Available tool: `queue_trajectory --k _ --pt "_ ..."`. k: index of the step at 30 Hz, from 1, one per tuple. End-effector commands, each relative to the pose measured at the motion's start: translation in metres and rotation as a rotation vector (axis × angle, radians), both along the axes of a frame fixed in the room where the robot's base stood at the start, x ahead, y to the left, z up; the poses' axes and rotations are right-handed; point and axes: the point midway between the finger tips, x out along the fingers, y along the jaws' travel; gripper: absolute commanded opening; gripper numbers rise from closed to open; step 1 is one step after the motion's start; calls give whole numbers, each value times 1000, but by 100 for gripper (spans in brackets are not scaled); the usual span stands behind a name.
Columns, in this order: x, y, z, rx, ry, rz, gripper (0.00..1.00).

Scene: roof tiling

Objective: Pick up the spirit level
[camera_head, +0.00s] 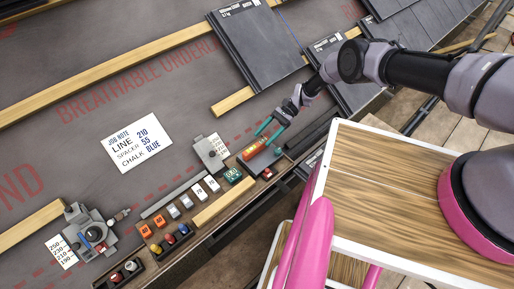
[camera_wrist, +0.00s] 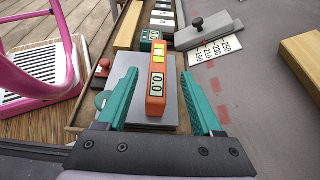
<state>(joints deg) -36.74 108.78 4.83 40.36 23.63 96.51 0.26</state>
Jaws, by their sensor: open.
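The spirit level is an orange bar with a yellow vial and a small display reading 0.0. It shows in the wrist view (camera_wrist: 156,101), standing on a grey plate (camera_wrist: 173,117), and in the head view (camera_head: 254,149) near the right end of the row of tools. My gripper (camera_wrist: 160,73) has teal fingers, which are open, one on each side of the level with a gap on both sides. I cannot tell how far above the plate the fingertips are.
A red button (camera_wrist: 103,68) is just left of the left finger. A green display box (camera_head: 232,175), several small blocks and a wooden strip (camera_head: 223,202) lie along the ledge. A grey gauge with a number card (camera_head: 211,152) stands close by. A pink-framed wooden platform (camera_head: 400,180) is at right.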

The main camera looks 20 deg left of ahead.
Motion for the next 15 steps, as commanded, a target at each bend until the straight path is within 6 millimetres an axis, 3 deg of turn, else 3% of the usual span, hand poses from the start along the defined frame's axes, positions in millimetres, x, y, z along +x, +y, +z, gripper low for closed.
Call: queue_trajectory --k 15 --pt "-46 20 -23 0 0 0 68"
